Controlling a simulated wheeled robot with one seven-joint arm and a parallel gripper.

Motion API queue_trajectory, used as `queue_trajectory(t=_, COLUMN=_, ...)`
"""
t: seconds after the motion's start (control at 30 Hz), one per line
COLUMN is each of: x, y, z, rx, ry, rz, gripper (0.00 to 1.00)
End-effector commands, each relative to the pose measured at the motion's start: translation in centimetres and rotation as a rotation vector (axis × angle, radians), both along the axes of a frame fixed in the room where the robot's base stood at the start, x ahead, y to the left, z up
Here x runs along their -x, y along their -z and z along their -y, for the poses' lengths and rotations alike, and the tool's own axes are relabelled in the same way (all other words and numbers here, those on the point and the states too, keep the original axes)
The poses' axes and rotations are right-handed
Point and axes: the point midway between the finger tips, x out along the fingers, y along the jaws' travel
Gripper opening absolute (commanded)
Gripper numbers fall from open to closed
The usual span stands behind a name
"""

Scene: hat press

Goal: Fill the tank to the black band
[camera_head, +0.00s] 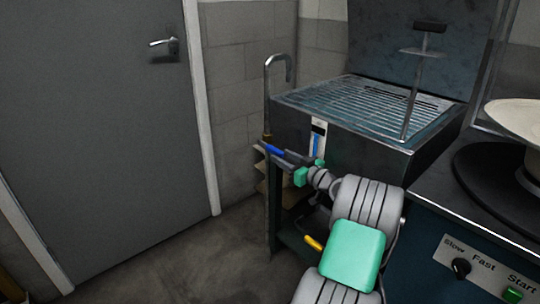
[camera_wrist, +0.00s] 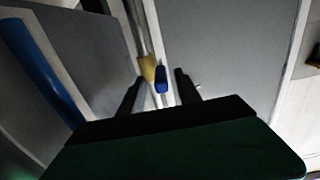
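The tank (camera_head: 290,123) is a dark box with a grated top. A narrow gauge (camera_head: 316,146) on its front shows blue in its lower part, with a dark band near the top; the exact gap is too small to tell. The gauge's blue column (camera_wrist: 40,65) also shows at the left of the wrist view. A silver pipe with a hooked spout (camera_head: 279,60) rises at the tank's left corner. Its blue valve lever (camera_head: 273,149) shows at my gripper (camera_head: 284,156). In the wrist view the blue lever end (camera_wrist: 161,80) appears between my gripper's spread fingers (camera_wrist: 160,80), beside a brass fitting (camera_wrist: 147,69). Contact cannot be told.
A press stem with a black knob (camera_head: 430,27) stands over the grate. At the right are a pale hat form (camera_head: 518,118) and a panel with a dial (camera_head: 461,268) and green button (camera_head: 513,295). A grey door (camera_head: 90,130) and clear floor (camera_head: 190,265) lie left.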

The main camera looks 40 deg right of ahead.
Motion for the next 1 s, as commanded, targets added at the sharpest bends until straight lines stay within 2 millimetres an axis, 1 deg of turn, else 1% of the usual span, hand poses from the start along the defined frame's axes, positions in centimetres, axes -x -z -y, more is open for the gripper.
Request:
queue_trajectory(t=0.07, x=-1.3, y=-0.4, z=-0.2, rx=0.000, ry=-0.004, rz=0.000, gripper=0.40)
queue_trajectory(t=0.2, x=-4.1, y=-0.4, z=-0.3, rx=-0.001, ry=-0.004, rz=-0.002, gripper=0.40)
queue_trajectory(t=0.3, x=-5.8, y=-0.4, z=-0.2, rx=0.000, ry=-0.002, rz=-0.001, gripper=0.40)
queue_trajectory(t=0.4, x=-6.8, y=-0.3, z=-0.2, rx=0.000, ry=-0.001, rz=-0.002, gripper=0.40)
queue_trajectory(t=0.5, x=-7.1, y=-0.2, z=-0.2, rx=-0.001, ry=0.002, rz=-0.002, gripper=0.40)
queue_trajectory(t=0.67, x=-7.1, y=-0.1, z=-0.1, rx=-0.001, ry=0.003, rz=-0.002, gripper=0.40)
queue_trajectory(t=0.77, x=-7.1, y=-0.1, z=-0.1, rx=-0.001, ry=0.003, rz=-0.002, gripper=0.33)
queue_trajectory(t=1.0, x=-7.0, y=-0.1, z=-0.1, rx=-0.001, ry=0.003, rz=-0.002, gripper=0.14)
